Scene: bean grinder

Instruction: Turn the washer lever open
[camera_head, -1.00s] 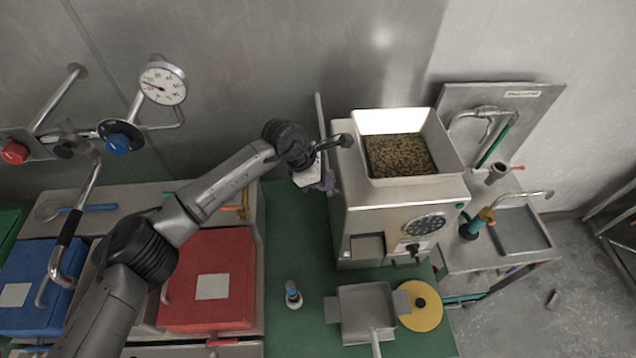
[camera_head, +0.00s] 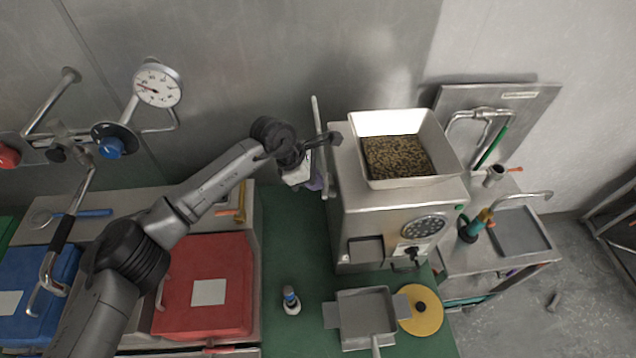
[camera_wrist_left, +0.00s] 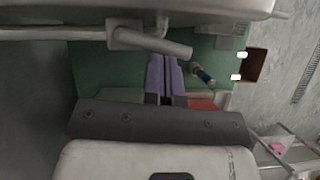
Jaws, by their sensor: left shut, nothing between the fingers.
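A slim upright grey lever (camera_head: 318,120) stands at the left side of the steel bean grinder (camera_head: 380,215). Which part is the washer lever is not labelled. My left gripper (camera_head: 317,183) points down beside the grinder's left wall, and my wrist partly covers the lever's lower part. In the left wrist view its purple fingers (camera_wrist_left: 165,75) are together and empty. A grey round bar (camera_wrist_left: 150,42) lies just beyond their tips there; whether they touch it I cannot tell. My right gripper is in neither view.
A hopper of beans (camera_head: 398,157) tops the grinder. A steel tray (camera_head: 366,312), a yellow disc (camera_head: 424,318) and a small blue-topped bottle (camera_head: 291,302) stand on the green table. A red box (camera_head: 205,270) is at left. The sink (camera_head: 520,240) is at right.

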